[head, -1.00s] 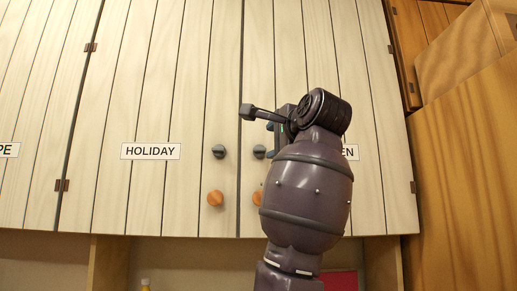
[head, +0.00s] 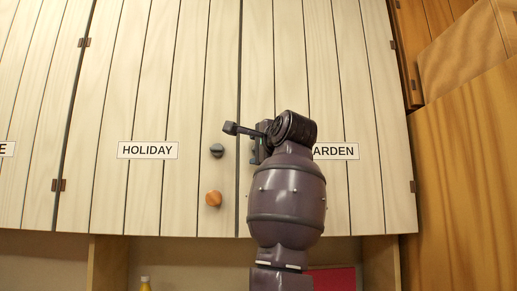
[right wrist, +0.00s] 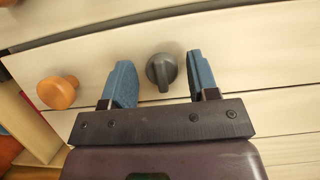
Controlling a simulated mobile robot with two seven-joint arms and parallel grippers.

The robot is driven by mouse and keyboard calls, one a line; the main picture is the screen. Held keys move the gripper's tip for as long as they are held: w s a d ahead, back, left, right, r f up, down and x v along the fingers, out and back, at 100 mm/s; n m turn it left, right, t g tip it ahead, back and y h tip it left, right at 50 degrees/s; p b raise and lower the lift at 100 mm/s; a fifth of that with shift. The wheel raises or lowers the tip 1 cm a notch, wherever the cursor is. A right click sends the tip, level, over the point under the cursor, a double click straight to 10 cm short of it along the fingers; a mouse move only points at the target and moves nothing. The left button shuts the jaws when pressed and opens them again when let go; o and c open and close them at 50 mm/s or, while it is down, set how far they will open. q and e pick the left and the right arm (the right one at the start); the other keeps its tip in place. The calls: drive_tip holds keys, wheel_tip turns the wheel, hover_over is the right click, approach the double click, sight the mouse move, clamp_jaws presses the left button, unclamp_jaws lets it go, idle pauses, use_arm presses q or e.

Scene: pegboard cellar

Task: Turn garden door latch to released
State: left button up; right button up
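The garden door (head: 345,90) is a pale planked cupboard door whose label is partly covered by my arm and reads "ARDEN". Its latch (right wrist: 162,70) is a dark grey round knob with a raised ridge. In the right wrist view the latch lies between the two blue fingers, with a gap on both sides, and its ridge runs across the door's boards. My right gripper (head: 257,145) is open at the door's left edge. In the head view it hides the latch. My left gripper is not in view.
An orange door knob (right wrist: 58,92) sits beside the latch, left of the fingers in the right wrist view. The neighbouring HOLIDAY door (head: 150,90) has its own grey latch (head: 217,150) and orange knob (head: 213,198). A wooden panel (head: 465,190) stands at the right.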

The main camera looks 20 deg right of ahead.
drive_tip(key=c, duration=0.8)
drive_tip(key=shift+n, duration=0.3)
drive_tip(key=shift+n+g+h+b, duration=0.15)
drive_tip(key=shift+n+g+h, duration=0.75)
drive_tip(key=shift+n, duration=1.25)
drive_tip(key=shift+n+g+h+b, duration=0.15)
drive_tip(key=shift+n+g+h, duration=0.7)
drive_tip(key=shift+n, duration=1.25)
drive_tip(key=shift+n+g+h+b, duration=0.15)
drive_tip(key=shift+n+g+h, duration=0.75)
drive_tip(key=shift+n, duration=1.25)
drive_tip(key=shift+h, duration=0.25)
